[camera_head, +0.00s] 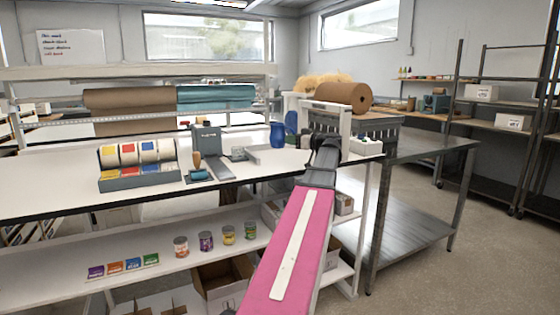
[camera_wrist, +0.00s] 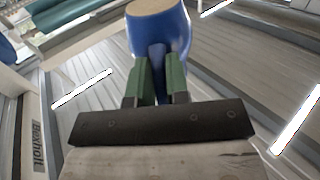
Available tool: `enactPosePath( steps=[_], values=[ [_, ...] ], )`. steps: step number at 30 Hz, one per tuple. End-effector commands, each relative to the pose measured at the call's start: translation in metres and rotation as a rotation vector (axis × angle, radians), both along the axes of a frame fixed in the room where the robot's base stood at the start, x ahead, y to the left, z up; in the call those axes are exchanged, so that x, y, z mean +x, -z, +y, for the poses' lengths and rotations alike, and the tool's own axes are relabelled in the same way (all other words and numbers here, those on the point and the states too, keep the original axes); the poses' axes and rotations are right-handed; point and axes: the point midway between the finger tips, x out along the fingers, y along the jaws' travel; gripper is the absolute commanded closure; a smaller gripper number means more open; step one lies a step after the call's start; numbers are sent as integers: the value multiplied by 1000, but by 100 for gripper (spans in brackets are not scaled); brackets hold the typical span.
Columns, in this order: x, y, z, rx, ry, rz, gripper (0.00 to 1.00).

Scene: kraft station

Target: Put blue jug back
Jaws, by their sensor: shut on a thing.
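The blue jug (camera_wrist: 173,32) fills the upper middle of the wrist view, with a tan, round top face. My gripper (camera_wrist: 160,88) has its green fingers shut on a narrow blue part of the jug, which looks like its handle. In the head view, my gripper end (camera_head: 318,150) is over the right end of the white workbench, mostly hidden by my arm. Two blue shapes show near it: a jug-like one (camera_head: 277,135) and a rounded one (camera_head: 291,122) just behind. I cannot tell which is held, or whether the held jug touches a surface.
The white workbench (camera_head: 100,196) carries a box of colored packs (camera_head: 138,178) and a grey dispenser (camera_head: 207,140). Brown and teal rolls (camera_head: 215,97) hang behind. A metal table (camera_head: 415,150) is at the right.

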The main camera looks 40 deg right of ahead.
Motion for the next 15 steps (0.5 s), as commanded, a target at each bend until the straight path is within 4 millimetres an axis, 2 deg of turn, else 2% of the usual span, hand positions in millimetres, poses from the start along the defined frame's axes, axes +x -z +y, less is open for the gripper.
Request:
enactPosePath(
  steps=[1, 15],
  values=[
    [-15, 3, -7, 0, 13, -1, 100],
    [-150, 35, -65, 1, 129, 2, 100]
  ],
)
